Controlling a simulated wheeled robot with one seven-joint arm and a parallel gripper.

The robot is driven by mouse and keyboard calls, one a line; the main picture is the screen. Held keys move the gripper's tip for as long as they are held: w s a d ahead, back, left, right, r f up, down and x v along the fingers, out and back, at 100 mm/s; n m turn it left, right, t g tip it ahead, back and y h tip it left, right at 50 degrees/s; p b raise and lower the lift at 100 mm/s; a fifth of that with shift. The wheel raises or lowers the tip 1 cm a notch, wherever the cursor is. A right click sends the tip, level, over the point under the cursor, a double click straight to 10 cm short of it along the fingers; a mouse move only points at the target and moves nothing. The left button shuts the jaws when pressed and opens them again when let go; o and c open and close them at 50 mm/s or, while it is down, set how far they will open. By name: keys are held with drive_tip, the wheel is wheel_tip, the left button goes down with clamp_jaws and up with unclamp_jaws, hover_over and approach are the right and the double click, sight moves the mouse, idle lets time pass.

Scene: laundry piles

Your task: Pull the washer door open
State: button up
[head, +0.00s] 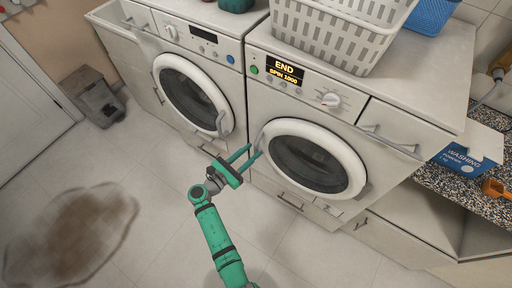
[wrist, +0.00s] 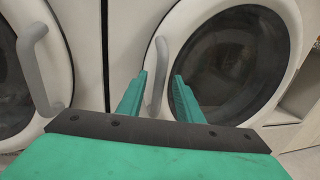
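The right-hand washer shows "END SPIN 1000" on its display (head: 286,73). Its round white-rimmed door (head: 312,160) with dark glass looks shut; the door also fills the right of the wrist view (wrist: 232,62). A grey bar handle (wrist: 157,78) stands at the door's left edge. My green gripper (head: 248,157) is in front of that edge with its fingers apart. In the wrist view the handle shows between the two fingertips of my gripper (wrist: 160,80). I cannot tell whether either finger touches it. Nothing is held.
A second machine (head: 190,90) with a shut round door stands close on the left, its handle (head: 221,122) facing this washer. A white laundry basket (head: 335,35) is on top. A blue washing box (head: 470,150) stands at right. A brown patch (head: 75,235) marks the floor at left.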

sight(256, 148)
drive_tip(key=shift+x, duration=1.8)
drive_tip(key=shift+c, duration=0.6)
clamp_jaws()
